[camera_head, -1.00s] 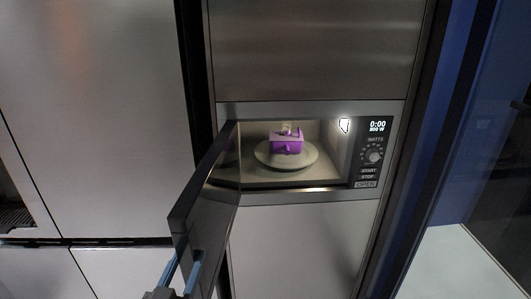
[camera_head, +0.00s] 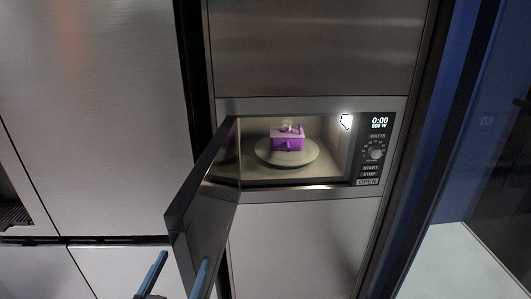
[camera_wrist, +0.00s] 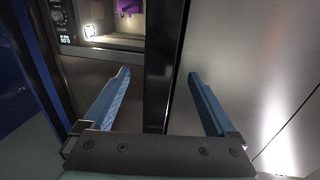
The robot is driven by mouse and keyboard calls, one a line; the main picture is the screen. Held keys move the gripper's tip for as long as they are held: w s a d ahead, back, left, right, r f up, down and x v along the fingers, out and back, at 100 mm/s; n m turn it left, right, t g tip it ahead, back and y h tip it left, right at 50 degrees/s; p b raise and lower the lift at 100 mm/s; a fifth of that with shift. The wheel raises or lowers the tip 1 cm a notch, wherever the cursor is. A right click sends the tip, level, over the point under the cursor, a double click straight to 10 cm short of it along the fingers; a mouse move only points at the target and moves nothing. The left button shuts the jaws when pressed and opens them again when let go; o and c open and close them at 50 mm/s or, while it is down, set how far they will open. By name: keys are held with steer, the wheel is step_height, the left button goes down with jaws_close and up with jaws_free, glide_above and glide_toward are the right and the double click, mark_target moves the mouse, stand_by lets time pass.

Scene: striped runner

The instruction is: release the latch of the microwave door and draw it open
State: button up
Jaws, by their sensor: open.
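The microwave (camera_head: 305,193) is built into a steel cabinet front, and its dark door (camera_head: 205,205) stands wide open, swung out on its left side. The OPEN button (camera_head: 367,182) is at the bottom of the control panel. My gripper (camera_head: 184,258) is at the lower outer part of the door, its blue fingers apart on either side of it. In the wrist view the door (camera_wrist: 163,60) shows as a dark upright strip between the fingers, with gaps on both sides. Door contact with the palm cannot be told.
Inside the lit cavity, a purple object (camera_head: 288,143) sits on a round plate (camera_head: 266,158). Steel panels (camera_head: 90,110) are on the left. A blue wall (camera_head: 475,150) and pale floor (camera_head: 460,262) are on the right.

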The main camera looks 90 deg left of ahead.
steer(key=s+d+b, duration=0.1)
steer(key=d+b, duration=0.1)
steer(key=d, duration=0.8)
steer(key=shift+s+d, duration=0.4)
